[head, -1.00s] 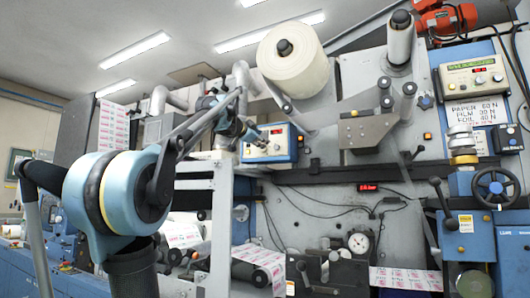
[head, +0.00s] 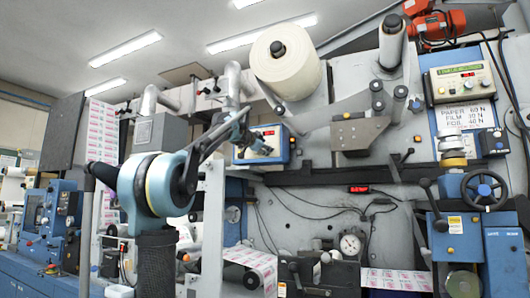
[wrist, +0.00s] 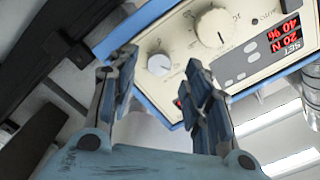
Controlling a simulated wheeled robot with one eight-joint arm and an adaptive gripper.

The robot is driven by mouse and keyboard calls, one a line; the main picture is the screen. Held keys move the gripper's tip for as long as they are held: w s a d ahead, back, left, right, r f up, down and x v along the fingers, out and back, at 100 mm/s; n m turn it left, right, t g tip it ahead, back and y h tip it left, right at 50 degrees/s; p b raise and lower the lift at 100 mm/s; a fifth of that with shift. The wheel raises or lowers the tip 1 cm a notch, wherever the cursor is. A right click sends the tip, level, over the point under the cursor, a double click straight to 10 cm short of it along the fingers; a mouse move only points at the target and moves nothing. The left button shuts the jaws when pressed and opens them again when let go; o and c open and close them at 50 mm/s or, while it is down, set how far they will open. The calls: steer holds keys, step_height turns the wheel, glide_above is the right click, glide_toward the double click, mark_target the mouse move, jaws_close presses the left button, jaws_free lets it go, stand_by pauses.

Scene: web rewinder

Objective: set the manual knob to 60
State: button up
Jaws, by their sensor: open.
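The control box (head: 281,146) has a blue housing and a cream face, and hangs at the middle of the machine. In the wrist view its face (wrist: 185,25) appears upside down. A large cream knob (wrist: 213,28) with a pointer line and a printed dial sits there, with a smaller pale knob (wrist: 159,64) beside it. I cannot tell from the lettering which is the manual knob. The red display (wrist: 286,36) reads 40 % and 20 N. My gripper (wrist: 160,80) is open and empty in front of the face, apart from the large knob; in the head view it is small near the box.
A large cream roll (head: 290,70) is above the box. A grey plate with rollers (head: 360,134) stands to its right. A second control panel (head: 461,84), a black handwheel (head: 484,188) and a dial gauge (head: 350,244) are further right. Cables hang below the box.

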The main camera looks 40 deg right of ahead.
steer(key=shift+x, duration=1.7)
jaws_close()
